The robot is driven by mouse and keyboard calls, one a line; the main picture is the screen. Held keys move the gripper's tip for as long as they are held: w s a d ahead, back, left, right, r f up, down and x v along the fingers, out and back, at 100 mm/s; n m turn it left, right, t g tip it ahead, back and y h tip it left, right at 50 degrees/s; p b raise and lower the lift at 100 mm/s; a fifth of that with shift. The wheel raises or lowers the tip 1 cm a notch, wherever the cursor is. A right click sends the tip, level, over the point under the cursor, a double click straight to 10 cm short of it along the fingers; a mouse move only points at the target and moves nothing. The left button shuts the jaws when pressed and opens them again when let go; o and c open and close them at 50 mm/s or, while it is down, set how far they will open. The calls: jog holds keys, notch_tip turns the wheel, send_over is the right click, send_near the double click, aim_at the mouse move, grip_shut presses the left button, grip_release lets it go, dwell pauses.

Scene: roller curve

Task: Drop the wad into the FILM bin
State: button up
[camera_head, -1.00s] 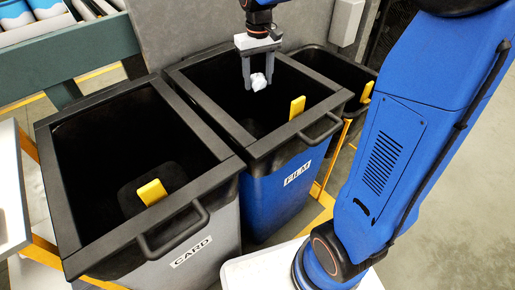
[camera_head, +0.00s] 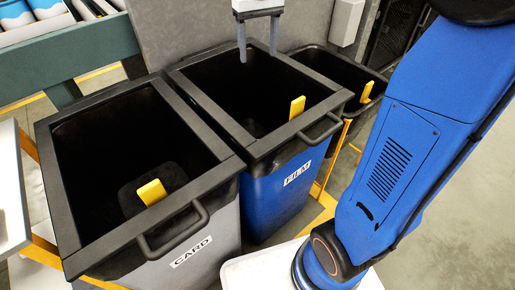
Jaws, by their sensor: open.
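The blue FILM bin (camera_head: 285,185) stands in the middle with its label on the front and a black rim around its dark opening. My gripper (camera_head: 258,58) is open and empty above the back part of that opening, with its fingers pointing down. The wad is not visible now; the inside of the FILM bin is dark, and I cannot make the wad out there.
The grey CARD bin (camera_head: 212,256) stands to the left. A third dark bin (camera_head: 335,68) stands behind on the right. A grey panel (camera_head: 190,28) rises behind.

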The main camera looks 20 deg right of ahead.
notch_tip(320, 180, up, 7)
jog(key=shift+r, duration=0.15)
dwell(0.6)
